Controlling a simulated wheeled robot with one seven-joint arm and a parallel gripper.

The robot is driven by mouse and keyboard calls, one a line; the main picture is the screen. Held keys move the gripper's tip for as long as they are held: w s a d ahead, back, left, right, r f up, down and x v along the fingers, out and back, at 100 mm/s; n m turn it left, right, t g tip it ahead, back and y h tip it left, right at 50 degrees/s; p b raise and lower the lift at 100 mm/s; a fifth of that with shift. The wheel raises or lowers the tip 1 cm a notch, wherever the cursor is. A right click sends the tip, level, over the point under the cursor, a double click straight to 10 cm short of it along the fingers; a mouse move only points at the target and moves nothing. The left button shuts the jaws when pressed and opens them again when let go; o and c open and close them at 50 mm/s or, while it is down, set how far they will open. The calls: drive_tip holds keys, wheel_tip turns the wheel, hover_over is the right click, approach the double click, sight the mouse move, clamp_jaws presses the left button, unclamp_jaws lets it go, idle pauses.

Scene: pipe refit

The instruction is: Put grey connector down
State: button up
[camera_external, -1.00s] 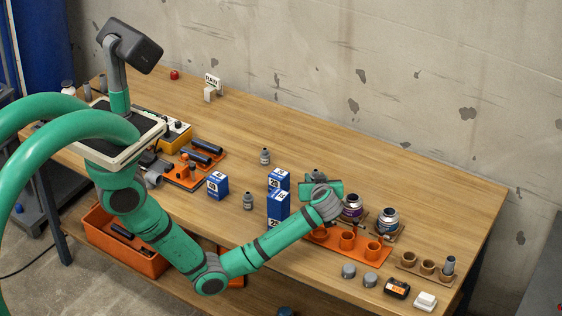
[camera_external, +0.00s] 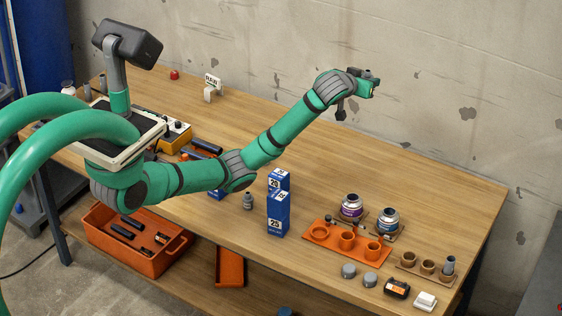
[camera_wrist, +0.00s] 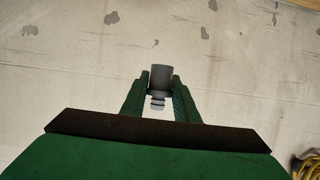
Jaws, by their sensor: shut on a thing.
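The grey connector (camera_wrist: 159,81) is held between the two green fingers of my gripper (camera_wrist: 160,97) in the wrist view. Its wide plain end points up in the picture and its narrower ringed end shows below, between the fingers. In the external view my gripper (camera_external: 366,84) is raised high above the far side of the table (camera_external: 430,185), with my arm stretched to the right. The connector is too small to make out there.
An orange holder (camera_external: 318,247) with several cups stands at the right front. Blue boxes (camera_external: 278,215) and a small grey bottle-like part (camera_external: 248,201) stand mid-table. The back right of the tabletop is clear.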

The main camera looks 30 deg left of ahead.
wheel_tip(320, 180, up, 5)
drive_tip(key=s+d+m+g+h, duration=0.2)
drive_tip(key=d+m+h, duration=0.1)
drive_tip(key=m+h, duration=0.3)
drive_tip(key=s+a+f+m+g+h, duration=0.2)
drive_tip(key=a+f, duration=0.3)
drive_tip(key=f, duration=0.4)
drive_tip(key=s+a+f+m+g+h, duration=0.1)
drive_tip(key=a+f+m+h, duration=0.3)
drive_tip(key=f, duration=0.6)
drive_tip(key=s+a+f+n+y, duration=0.1)
drive_tip(key=s+a+f, duration=0.3)
drive_tip(key=a+f, duration=0.5)
drive_tip(key=s+a+f, duration=0.5)
drive_tip(key=a+f, duration=0.1)
drive_tip(key=a, duration=0.5)
drive_tip(key=shift+n, duration=0.3)
drive_tip(key=w+f, duration=0.3)
drive_tip(key=w, duration=0.1)
drive_tip(key=w+f, duration=0.3)
drive_tip(key=w, duration=0.1)
drive_tip(key=w+f, duration=0.3)
drive_tip(key=w, duration=0.2)
drive_tip(key=shift+f, duration=0.15)
drive_tip(key=shift+w+f, duration=0.45)
drive_tip(key=shift+f, duration=1.7)
